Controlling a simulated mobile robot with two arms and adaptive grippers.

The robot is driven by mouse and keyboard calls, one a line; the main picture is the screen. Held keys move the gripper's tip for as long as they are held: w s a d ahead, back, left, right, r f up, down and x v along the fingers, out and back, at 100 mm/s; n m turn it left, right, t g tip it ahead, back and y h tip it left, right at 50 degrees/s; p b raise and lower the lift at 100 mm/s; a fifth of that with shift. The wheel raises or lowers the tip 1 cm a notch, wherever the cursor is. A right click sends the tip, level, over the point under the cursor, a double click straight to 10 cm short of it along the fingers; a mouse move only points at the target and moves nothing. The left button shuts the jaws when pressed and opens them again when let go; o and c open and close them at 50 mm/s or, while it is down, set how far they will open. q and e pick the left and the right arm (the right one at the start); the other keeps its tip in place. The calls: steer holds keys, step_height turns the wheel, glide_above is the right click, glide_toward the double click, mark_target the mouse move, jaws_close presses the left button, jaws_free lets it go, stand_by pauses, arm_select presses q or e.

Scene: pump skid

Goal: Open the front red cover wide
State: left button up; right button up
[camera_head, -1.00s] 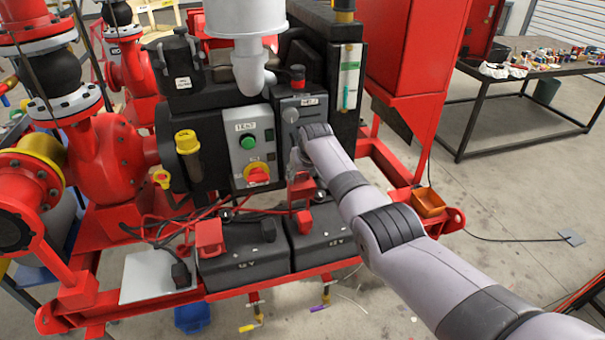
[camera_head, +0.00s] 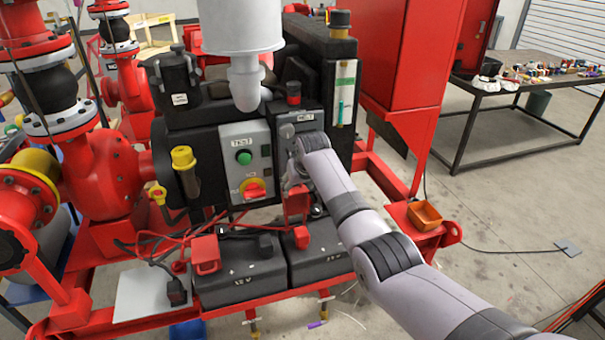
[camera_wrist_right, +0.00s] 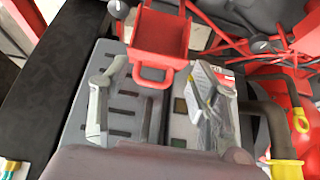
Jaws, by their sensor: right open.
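A red cover (camera_head: 297,203) stands up from the right-hand black battery, below the grey control panels. In the right wrist view the red cover (camera_wrist_right: 161,35) is box-like with a looped tab on its edge, and its hollow side shows. My right gripper (camera_head: 297,174) is just above this cover, in front of the panels, small and partly hidden by my arm. In the wrist view its two fingers are spread apart with nothing between them, and the tab lies near the gap. Contact cannot be told. A second red cover (camera_head: 205,254) sits on the left battery. My left gripper is not in view.
Grey panels with a green button (camera_head: 243,157) and a red switch (camera_head: 254,188) are behind the gripper. Red cables (camera_head: 150,243) run left of the batteries. An orange tray (camera_head: 425,215) is on the frame at right. Open floor lies further right.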

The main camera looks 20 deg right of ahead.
steer(key=v, duration=0.9)
steer(key=shift+s+r, duration=0.2)
steer(key=shift+r, duration=0.1)
